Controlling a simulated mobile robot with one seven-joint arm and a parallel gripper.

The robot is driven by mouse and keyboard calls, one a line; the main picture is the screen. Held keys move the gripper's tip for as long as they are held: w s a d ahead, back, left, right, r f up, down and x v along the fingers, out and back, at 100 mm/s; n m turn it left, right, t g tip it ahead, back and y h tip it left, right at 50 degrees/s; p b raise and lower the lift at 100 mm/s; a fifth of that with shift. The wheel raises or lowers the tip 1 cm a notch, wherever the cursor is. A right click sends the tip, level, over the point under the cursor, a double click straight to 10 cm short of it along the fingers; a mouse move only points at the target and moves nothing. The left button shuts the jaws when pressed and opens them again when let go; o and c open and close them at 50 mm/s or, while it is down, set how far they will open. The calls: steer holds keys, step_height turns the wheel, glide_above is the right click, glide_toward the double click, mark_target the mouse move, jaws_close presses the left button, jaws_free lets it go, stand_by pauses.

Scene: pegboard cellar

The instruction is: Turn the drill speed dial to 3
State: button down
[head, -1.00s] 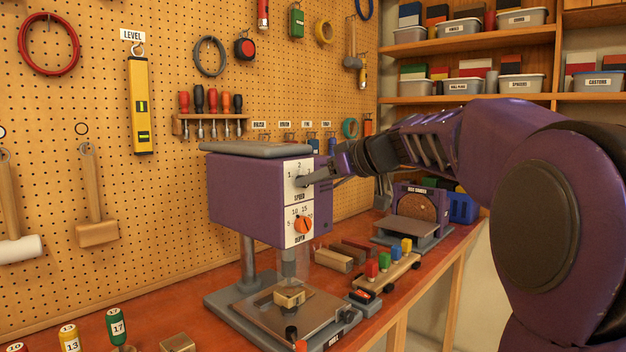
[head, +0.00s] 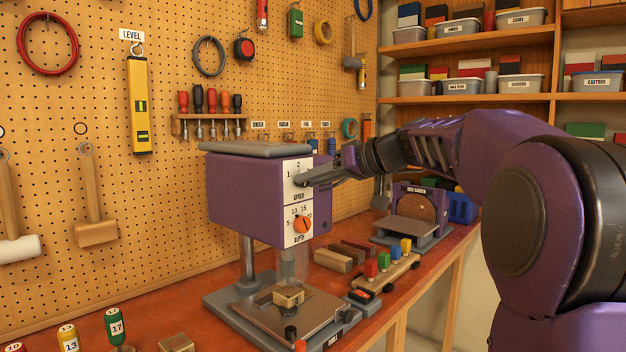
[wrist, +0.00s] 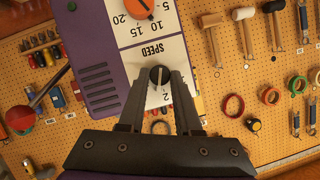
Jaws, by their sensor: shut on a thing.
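The purple drill press (head: 235,190) stands on the bench with a white front plate marked SPEED above and DEPTH below. The black speed dial (wrist: 159,76) sits between the two fingers of my gripper (wrist: 161,80) in the wrist view, where the plate appears upside down. The fingers are closed on the dial's sides. A pale pointer line shows on the dial, but I cannot tell exactly which number it meets. In the head view my gripper (head: 302,180) reaches the dial from the right and covers it and the 3; the 1 and 2 show. The orange depth dial (head: 302,225) is below, untouched.
A small block (head: 289,296) sits on the drill's base plate. A toy with coloured pegs (head: 385,270) and a sander (head: 414,215) stand to the right. The pegboard (head: 90,200) with hung tools is behind. Bottles (head: 116,328) stand at the front left.

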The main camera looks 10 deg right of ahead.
steer(key=shift+w+d+f+m+g+y, duration=0.1)
steer(key=shift+m+g+y, duration=0.15)
steer(key=shift+m+y, duration=0.85)
steer(key=shift+w+d+f+m+g+y, duration=0.1)
steer(key=shift+m+g+y, duration=0.3)
steer(key=shift+m, duration=1.2)
steer(key=c, duration=0.6)
jaws_free()
steer(key=shift+s+d, duration=0.1)
steer(key=p+v, duration=0.1)
steer(key=v, duration=1.6)
steer(key=shift+f, duration=0.35)
